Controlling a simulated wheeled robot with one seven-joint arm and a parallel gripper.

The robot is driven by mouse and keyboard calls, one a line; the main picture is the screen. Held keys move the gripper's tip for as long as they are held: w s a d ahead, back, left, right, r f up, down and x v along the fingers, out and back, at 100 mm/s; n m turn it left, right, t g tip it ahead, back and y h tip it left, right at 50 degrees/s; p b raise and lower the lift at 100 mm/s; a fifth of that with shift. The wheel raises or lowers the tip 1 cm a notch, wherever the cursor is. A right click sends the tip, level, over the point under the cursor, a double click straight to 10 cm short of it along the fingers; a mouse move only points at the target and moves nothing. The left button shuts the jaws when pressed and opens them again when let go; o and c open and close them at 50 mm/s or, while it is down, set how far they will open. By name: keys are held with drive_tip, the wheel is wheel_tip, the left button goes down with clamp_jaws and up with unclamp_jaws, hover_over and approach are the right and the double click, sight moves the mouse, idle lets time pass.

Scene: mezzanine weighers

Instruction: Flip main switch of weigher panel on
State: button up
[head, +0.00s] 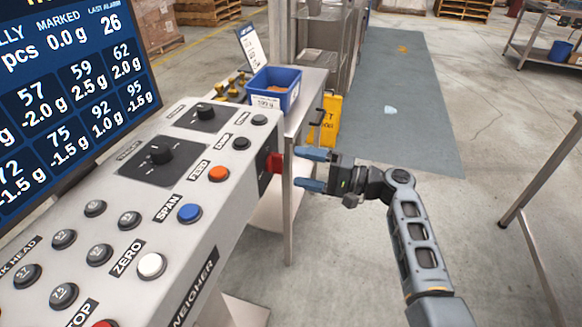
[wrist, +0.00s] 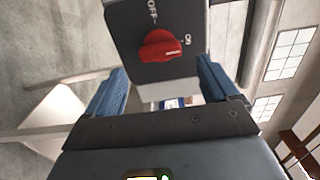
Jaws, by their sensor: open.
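The main switch is a red rotary knob (head: 274,162) on a dark plate on the right end face of the weigher panel (head: 225,190). In the wrist view the red knob (wrist: 158,46) sits on its dark plate (wrist: 125,35), with OFF above it and ON to its right. The pale mark on the knob lies at its right side, slightly below the ON label. My gripper (head: 311,169) is open and empty, to the right of the knob and facing it. In the wrist view the knob shows ahead, between my gripper's (wrist: 162,68) two blue fingers, apart from them.
The panel top carries black dials (head: 160,153), an orange button (head: 218,174), a blue button (head: 190,212) and a white button (head: 151,265). A screen (head: 70,80) stands at left. A blue bin (head: 275,87) and yellow floor sign (head: 331,122) are behind. Open floor lies to the right.

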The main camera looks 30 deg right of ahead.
drive_tip(key=shift+v, duration=1.35)
drive_tip(key=s+a+f+g+h, duration=0.1)
drive_tip(key=s+a+f+h, duration=0.15)
drive_tip(key=s+f, duration=0.3)
drive_tip(key=s+a+f+g+h, duration=0.1)
drive_tip(key=s+f+h, duration=0.25)
drive_tip(key=f, duration=0.35)
drive_tip(key=s+a+f+n+g+h, duration=0.1)
drive_tip(key=s+f+h, duration=0.1)
drive_tip(key=s, duration=0.5)
drive_tip(key=s+a+f+h, duration=0.1)
drive_tip(key=s+f+h, duration=0.1)
drive_tip(key=s, duration=0.5)
drive_tip(key=s+a+r+n+t+h, duration=0.15)
drive_tip(key=s+r+n, duration=0.35)
drive_tip(key=s, duration=0.6)
drive_tip(key=s+a+r+n+t, duration=0.1)
drive_tip(key=s+a+r+n, duration=0.1)
drive_tip(key=r, duration=0.7)
drive_tip(key=s+a+r+n+t, duration=0.1)
drive_tip(key=s+a+r+n, duration=0.1)
drive_tip(key=s+r, duration=0.3)
wheel_tip(320, 180, up, 4)
drive_tip(key=shift+s+a+f+t, duration=0.15)
drive_tip(key=shift+s+a+t, duration=0.2)
drive_tip(key=shift+a, duration=0.5)
